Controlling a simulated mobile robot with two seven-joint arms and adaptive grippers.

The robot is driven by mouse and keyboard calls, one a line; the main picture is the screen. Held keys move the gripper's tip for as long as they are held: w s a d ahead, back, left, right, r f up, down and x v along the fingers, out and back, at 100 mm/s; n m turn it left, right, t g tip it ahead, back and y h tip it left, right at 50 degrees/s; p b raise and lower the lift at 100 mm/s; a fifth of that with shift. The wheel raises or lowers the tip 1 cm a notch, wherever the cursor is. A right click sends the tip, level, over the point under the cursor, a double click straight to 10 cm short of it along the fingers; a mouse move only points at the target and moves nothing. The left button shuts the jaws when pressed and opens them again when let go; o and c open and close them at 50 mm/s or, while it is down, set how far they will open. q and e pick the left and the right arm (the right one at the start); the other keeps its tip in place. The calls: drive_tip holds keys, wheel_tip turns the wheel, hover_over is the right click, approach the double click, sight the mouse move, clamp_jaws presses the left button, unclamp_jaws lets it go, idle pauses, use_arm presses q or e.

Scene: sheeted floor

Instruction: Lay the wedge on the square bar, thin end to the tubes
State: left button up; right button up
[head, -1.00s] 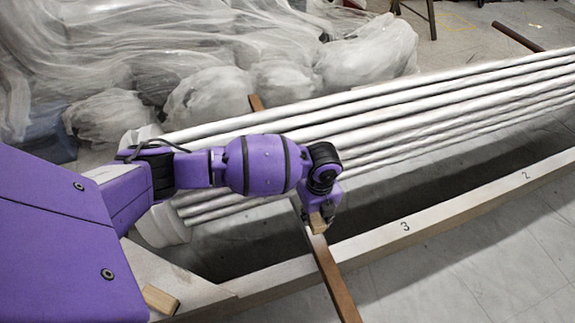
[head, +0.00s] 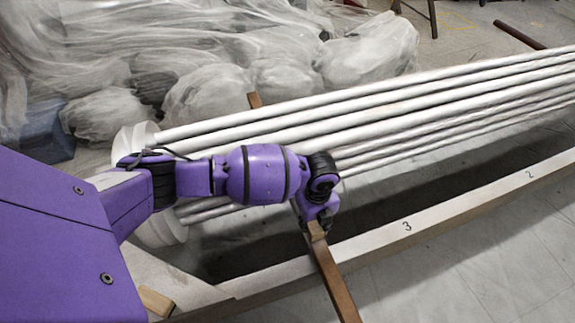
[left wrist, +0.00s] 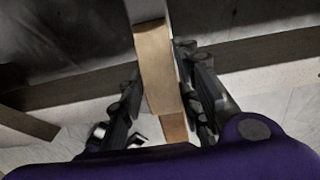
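The wedge (head: 316,231) is a small light-wood block in my left gripper (head: 318,218), right over the brown square bar (head: 338,286). In the left wrist view the wedge (left wrist: 155,68) lies lengthwise along the bar (left wrist: 175,128), between the two dark fingers of the left gripper (left wrist: 160,68), which look closed on its sides. Whether it touches the bar, and which end is thin, I cannot tell. The white tubes (head: 400,112) lie in a bundle across the bar, beyond the gripper. My right gripper is out of view.
A long pale beam (head: 380,240) marked with numbers runs under the bar on the near side. A second wood block (head: 155,301) lies at the lower left. Plastic sheeting (head: 215,90) is heaped behind the tubes. Tiled floor at the lower right is clear.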

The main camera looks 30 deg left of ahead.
use_arm(q)
drive_tip(key=o, duration=0.4)
drive_tip(key=shift+w+r, duration=0.1)
drive_tip(key=shift+w, duration=0.05)
drive_tip(key=shift+c, duration=0.2)
wheel_tip(320, 180, up, 12)
